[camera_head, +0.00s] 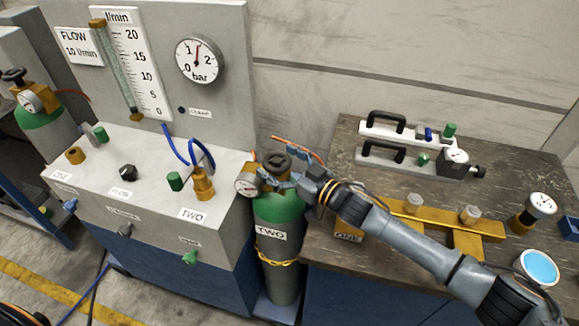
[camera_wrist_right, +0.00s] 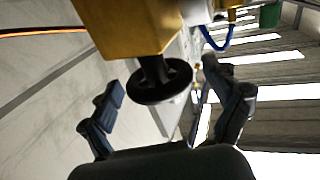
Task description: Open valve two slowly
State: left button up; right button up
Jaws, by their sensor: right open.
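The green-and-grey gas cylinder labelled TWO (camera_head: 278,215) stands between the grey panel bench and the wooden table. On its top is a dark handwheel, valve two (camera_head: 276,160), with a round gauge (camera_head: 247,185) on its left. In the right wrist view the black handwheel (camera_wrist_right: 160,82) sits on a stem below a brass block (camera_wrist_right: 130,25). My right gripper (camera_head: 284,180) is at the valve, reaching in from the right. In the wrist view its fingers (camera_wrist_right: 165,90) are open, one on each side of the wheel, with visible gaps. My left gripper is not in view.
The grey panel (camera_head: 215,50) carries a flow tube (camera_head: 118,70) and a bar dial (camera_head: 199,61). A yellow chain (camera_head: 277,259) circles the cylinder. Clamps, a yellow bracket (camera_head: 430,215) and gauges lie on the table (camera_head: 350,155). Another cylinder (camera_head: 42,125) stands at far left.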

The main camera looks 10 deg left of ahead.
jog(key=v, duration=1.1)
jog(key=shift+s+d, duration=0.2)
jog(key=shift+d, duration=0.05)
